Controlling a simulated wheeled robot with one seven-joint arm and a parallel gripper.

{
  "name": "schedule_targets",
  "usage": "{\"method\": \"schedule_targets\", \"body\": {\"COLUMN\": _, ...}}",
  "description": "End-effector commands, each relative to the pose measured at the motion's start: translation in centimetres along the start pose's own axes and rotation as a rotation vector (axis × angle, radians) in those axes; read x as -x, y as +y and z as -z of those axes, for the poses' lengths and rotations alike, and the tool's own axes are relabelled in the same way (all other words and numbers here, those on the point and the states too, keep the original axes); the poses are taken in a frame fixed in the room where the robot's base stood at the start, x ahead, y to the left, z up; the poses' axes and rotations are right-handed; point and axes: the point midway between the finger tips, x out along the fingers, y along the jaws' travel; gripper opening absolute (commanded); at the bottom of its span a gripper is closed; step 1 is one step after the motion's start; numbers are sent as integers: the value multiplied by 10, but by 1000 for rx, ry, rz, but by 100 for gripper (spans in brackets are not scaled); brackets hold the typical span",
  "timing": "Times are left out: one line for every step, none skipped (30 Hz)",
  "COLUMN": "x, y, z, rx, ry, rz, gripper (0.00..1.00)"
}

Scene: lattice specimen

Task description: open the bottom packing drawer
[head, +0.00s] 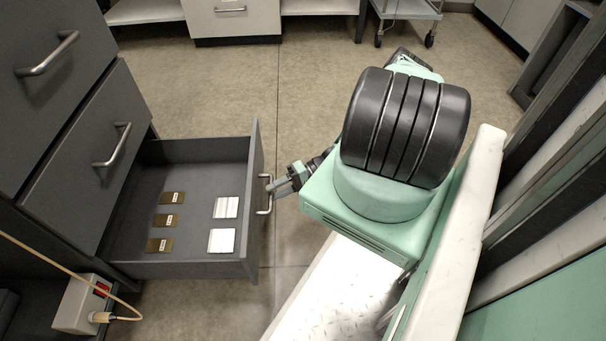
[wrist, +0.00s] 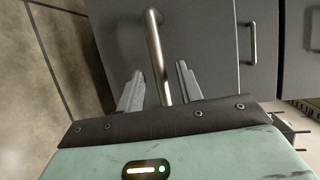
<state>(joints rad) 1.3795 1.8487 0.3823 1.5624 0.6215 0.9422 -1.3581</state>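The bottom drawer (head: 190,225) is pulled well out of the dark grey cabinet at the left of the head view. Its front panel faces right and carries a silver bar handle (head: 265,205). My gripper (head: 278,184) is at this handle. In the wrist view the handle (wrist: 154,40) runs between the two fingers of my gripper (wrist: 159,70), with a gap on either side, so the fingers look open around it. Three brown labelled packets (head: 165,220) and two white packets (head: 222,241) lie inside the drawer.
Two closed drawers with bar handles (head: 112,150) are above it. A white box with a red switch (head: 85,305) and a cable is at lower left. Beyond are a white cabinet (head: 235,20) and a wheeled cart (head: 405,10). The floor (head: 215,85) behind the drawer is clear.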

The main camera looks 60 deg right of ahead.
Motion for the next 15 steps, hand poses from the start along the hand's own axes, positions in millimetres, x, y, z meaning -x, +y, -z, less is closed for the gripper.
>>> {"method": "schedule_targets", "body": {"x": 12, "y": -2, "z": 1, "rx": 0, "ry": 5, "rz": -2, "gripper": 36}}
{"method": "schedule_targets", "body": {"x": 19, "y": -2, "z": 1, "rx": 1, "ry": 5, "rz": -4, "gripper": 36}}
{"method": "schedule_targets", "body": {"x": 29, "y": -2, "z": 1, "rx": 1, "ry": 4, "rz": -3, "gripper": 36}}
{"method": "schedule_targets", "body": {"x": 36, "y": -2, "z": 1, "rx": 1, "ry": 5, "rz": -4, "gripper": 36}}
{"method": "schedule_targets", "body": {"x": 43, "y": -2, "z": 1, "rx": 1, "ry": 5, "rz": -3, "gripper": 36}}
{"method": "schedule_targets", "body": {"x": 53, "y": -2, "z": 1, "rx": 1, "ry": 5, "rz": -3, "gripper": 36}}
{"method": "schedule_targets", "body": {"x": 60, "y": -2, "z": 1, "rx": 0, "ry": 4, "rz": -2, "gripper": 36}}
{"method": "schedule_targets", "body": {"x": 67, "y": -2, "z": 1, "rx": 0, "ry": 5, "rz": -4, "gripper": 36}}
{"method": "schedule_targets", "body": {"x": 76, "y": -2, "z": 1, "rx": 0, "ry": 5, "rz": -3, "gripper": 36}}
{"method": "schedule_targets", "body": {"x": 84, "y": -1, "z": 1, "rx": 1, "ry": 5, "rz": -3, "gripper": 36}}
{"method": "schedule_targets", "body": {"x": 90, "y": -2, "z": 1, "rx": 1, "ry": 4, "rz": -3, "gripper": 36}}
{"method": "schedule_targets", "body": {"x": 99, "y": -2, "z": 0, "rx": 0, "ry": 4, "rz": -3, "gripper": 36}}
{"method": "schedule_targets", "body": {"x": 106, "y": -1, "z": 1, "rx": 0, "ry": 5, "rz": -3, "gripper": 36}}
{"method": "schedule_targets", "body": {"x": 112, "y": -1, "z": 1, "rx": 0, "ry": 5, "rz": -3, "gripper": 36}}
{"method": "schedule_targets", "body": {"x": 119, "y": -1, "z": 0, "rx": 0, "ry": 3, "rz": -3, "gripper": 36}}
